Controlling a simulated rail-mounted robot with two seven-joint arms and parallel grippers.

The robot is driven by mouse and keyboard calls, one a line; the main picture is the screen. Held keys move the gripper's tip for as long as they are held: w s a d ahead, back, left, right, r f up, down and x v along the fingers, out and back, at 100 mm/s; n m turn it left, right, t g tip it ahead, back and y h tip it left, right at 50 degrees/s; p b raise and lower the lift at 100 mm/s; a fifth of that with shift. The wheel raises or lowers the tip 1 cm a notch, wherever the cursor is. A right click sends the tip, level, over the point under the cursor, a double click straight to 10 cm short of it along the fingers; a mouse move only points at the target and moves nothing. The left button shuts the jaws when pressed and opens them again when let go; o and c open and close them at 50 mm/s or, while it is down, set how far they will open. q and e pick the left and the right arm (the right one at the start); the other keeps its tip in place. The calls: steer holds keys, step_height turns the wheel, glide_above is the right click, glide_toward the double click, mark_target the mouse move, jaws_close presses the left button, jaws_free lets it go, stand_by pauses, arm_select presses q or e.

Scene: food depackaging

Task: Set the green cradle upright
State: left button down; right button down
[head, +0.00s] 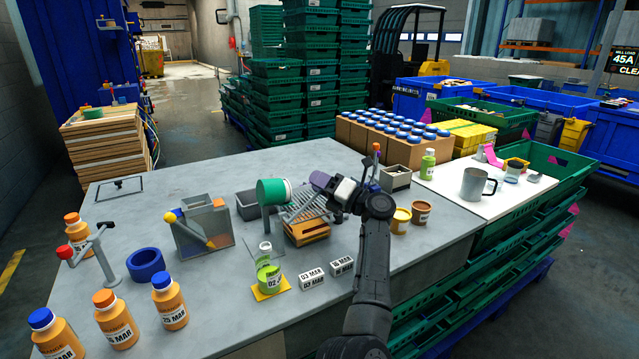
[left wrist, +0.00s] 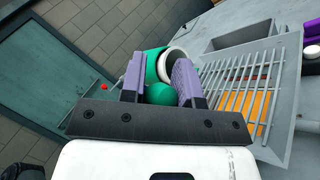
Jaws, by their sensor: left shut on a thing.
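The green cradle (head: 271,192) is a round green cup shape, tipped on its side near the middle of the table in the head view. In the left wrist view the cradle (left wrist: 152,66) shows a pale round rim, with a round green part between the purple fingers. My left gripper (head: 319,181) reaches it from the right, its purple fingers (left wrist: 160,85) shut on the green part. The fingers hide some of the cradle. I cannot tell whether it touches the surface beneath. My right gripper is not in view.
A slatted grey rack (head: 303,206) over an orange crate (head: 308,232) stands close to the gripper. Orange bottles (head: 168,302) stand front left.

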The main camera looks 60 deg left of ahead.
arm_select(q)
steer(key=shift+r, duration=0.15)
steer(key=shift+s+r+n+t+h+b, duration=1.25)
steer(key=shift+s+r+n+h, duration=1.05)
steer(key=shift+s+n, duration=2.4)
steer(key=s+f+n+t+h+b, duration=0.2)
steer(key=s+f+n+t+b, duration=0.2)
steer(key=s+b, duration=0.5)
steer(key=shift+s+a+f+n+t, duration=0.25)
steer(key=shift+s+n+t, duration=0.3)
steer(key=shift+t, duration=0.3)
steer(key=shift+f, duration=0.15)
